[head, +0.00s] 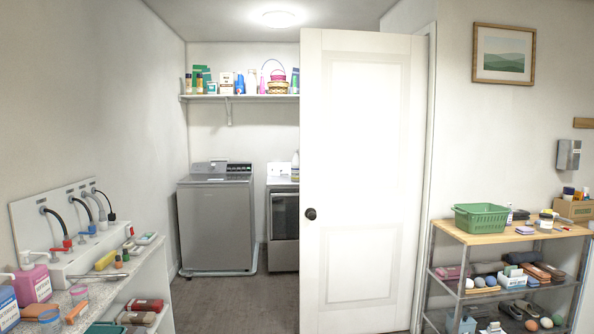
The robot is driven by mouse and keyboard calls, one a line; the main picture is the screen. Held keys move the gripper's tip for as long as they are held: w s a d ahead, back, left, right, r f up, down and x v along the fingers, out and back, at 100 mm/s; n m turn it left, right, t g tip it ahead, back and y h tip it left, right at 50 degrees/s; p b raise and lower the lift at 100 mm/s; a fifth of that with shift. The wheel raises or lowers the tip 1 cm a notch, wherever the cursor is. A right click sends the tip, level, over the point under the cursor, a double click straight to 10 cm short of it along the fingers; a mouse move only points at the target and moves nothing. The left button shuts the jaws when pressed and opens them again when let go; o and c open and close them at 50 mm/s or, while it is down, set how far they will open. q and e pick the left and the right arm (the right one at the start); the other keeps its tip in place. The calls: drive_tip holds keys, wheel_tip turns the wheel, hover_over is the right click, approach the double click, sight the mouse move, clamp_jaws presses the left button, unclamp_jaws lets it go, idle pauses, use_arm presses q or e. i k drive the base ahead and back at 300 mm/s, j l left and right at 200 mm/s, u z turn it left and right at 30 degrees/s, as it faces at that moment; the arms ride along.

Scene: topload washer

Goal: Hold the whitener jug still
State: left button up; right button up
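No gripper of mine is in the head view. I cannot tell for certain which container is the whitener jug. A pale bottle or jug (295,163) stands on top of the right-hand machine, partly hidden by the white door (365,170). A pink jug (33,286) with a pale label stands on the left counter.
The open door blocks the alcove's right side. A front-loading machine (284,222) stands beside the washer. Bottles and baskets fill a high shelf (240,98). The left counter (105,268) is cluttered. A rack (510,235) holds a green basket (481,218). The floor (230,300) is clear.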

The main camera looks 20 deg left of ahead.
sight(295, 165)
drive_tip(key=i+j+u, duration=0.4)
drive_tip(key=i+u, duration=0.2)
drive_tip(key=i, duration=0.15)
drive_tip(key=i+j+u, duration=0.1)
drive_tip(key=i+u, duration=0.35)
drive_tip(key=i, duration=2.8)
drive_tip(key=i+z, duration=0.25)
drive_tip(key=i, duration=0.25)
drive_tip(key=i+j+z, duration=0.25)
drive_tip(key=i, duration=0.2)
drive_tip(key=i+j+z, duration=0.25)
drive_tip(key=i+z, duration=0.15)
drive_tip(key=i+j+z, duration=0.35)
drive_tip(key=i+j+u, duration=0.2)
drive_tip(key=i, duration=0.3)
drive_tip(key=i+u, duration=0.25)
drive_tip(key=i, duration=0.25)
